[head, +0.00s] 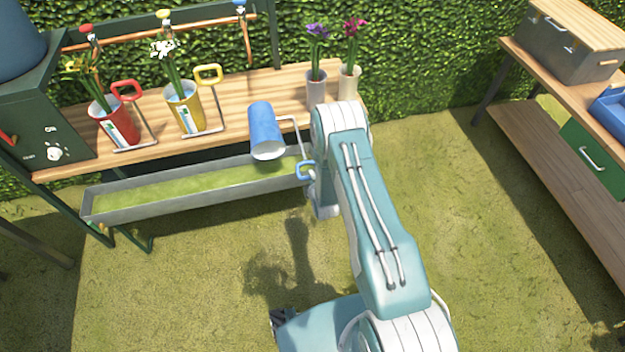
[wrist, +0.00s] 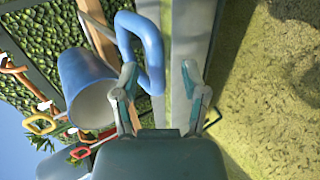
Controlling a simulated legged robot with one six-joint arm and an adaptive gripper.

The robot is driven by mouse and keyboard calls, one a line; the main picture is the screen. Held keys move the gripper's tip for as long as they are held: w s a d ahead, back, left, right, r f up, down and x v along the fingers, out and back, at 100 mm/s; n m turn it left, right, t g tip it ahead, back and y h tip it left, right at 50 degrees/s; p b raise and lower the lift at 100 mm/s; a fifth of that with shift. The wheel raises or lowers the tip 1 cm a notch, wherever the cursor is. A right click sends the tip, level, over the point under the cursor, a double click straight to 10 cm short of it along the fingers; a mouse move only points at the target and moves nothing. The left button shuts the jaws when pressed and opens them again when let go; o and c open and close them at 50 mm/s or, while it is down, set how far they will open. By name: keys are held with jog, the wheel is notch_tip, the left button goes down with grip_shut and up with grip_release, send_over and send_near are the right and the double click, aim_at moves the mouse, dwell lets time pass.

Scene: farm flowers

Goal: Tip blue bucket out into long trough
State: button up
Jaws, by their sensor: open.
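The blue bucket (head: 264,128) is tilted over, its open mouth facing down toward the long grey trough (head: 150,208) with green in it. It overlaps the bench edge in the head view; I cannot tell whether it touches the bench. Its blue handle grip (head: 305,170) sits on a thin metal rod at the right. In the wrist view, the bucket (wrist: 88,88) shows a pale inside with no visible contents. My gripper (wrist: 157,80) is open, with one finger at the blue handle loop (wrist: 150,52) and the other apart from it. In the head view my arm partly hides the gripper.
A red bucket (head: 113,125) and a yellow bucket (head: 185,108) with flowers stand on the wooden bench (head: 240,92). Two flower vases (head: 316,88) stand behind my arm. Another table (head: 545,130) is at the right. The grass between is clear.

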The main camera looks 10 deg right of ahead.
jog(key=v, duration=1.2)
